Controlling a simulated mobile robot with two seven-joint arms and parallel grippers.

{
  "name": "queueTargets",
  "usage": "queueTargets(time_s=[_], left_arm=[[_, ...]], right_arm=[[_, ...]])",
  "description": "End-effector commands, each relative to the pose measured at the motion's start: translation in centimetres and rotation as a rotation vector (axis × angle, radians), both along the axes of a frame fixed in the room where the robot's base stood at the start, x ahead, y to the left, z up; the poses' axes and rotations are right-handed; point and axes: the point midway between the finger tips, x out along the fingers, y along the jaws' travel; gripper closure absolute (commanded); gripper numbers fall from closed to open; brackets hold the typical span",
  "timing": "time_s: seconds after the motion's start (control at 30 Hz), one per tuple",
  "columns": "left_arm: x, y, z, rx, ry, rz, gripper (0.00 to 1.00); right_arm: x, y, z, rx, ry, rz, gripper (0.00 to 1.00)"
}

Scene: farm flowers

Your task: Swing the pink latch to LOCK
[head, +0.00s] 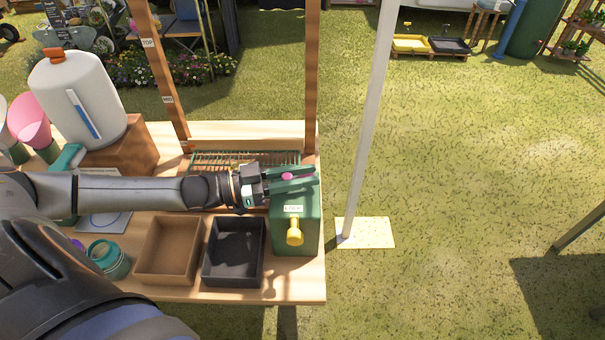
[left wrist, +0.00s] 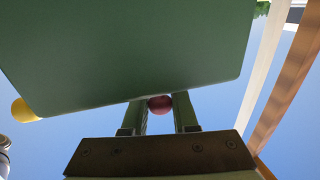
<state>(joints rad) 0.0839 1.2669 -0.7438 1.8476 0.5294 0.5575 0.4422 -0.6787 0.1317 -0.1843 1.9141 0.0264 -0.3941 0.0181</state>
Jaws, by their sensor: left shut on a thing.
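A green box (head: 310,225) stands at the right end of the wooden table, with a small white label and a yellow knob (head: 294,232) on its front. The pink latch (head: 287,176) shows as a small pink spot at the top of the box, mostly hidden by my fingers. My left gripper (head: 291,179) reaches in from the left and is shut on the latch. In the left wrist view the latch's round dark pink end (left wrist: 160,104) sits between the two fingers, with the green box above it. The latch's pointing direction cannot be told. My right gripper is not in view.
A tan tray (head: 168,281) and a black tray (head: 231,281) stand left of the box. A green wire rack (head: 245,156) and wooden posts (head: 312,80) are behind my gripper. A pale pole (head: 366,120) rises right of the table, beyond which is open grass.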

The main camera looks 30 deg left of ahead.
Motion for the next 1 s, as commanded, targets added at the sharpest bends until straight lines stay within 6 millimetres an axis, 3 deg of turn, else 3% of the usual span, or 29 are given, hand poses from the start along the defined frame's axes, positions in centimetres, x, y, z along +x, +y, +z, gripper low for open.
queueTargets(time_s=[0.27,0.53,1.0], left_arm=[[0.0,-0.1,0.2,-0.001,0.000,0.009,1.00],[0.0,-0.6,0.6,-0.011,0.003,0.128,1.00],[0.3,-1.2,0.2,-0.012,-0.005,0.360,1.00]], right_arm=[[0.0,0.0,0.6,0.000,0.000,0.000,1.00],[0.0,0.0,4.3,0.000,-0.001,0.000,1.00],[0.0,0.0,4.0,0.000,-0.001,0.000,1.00]])
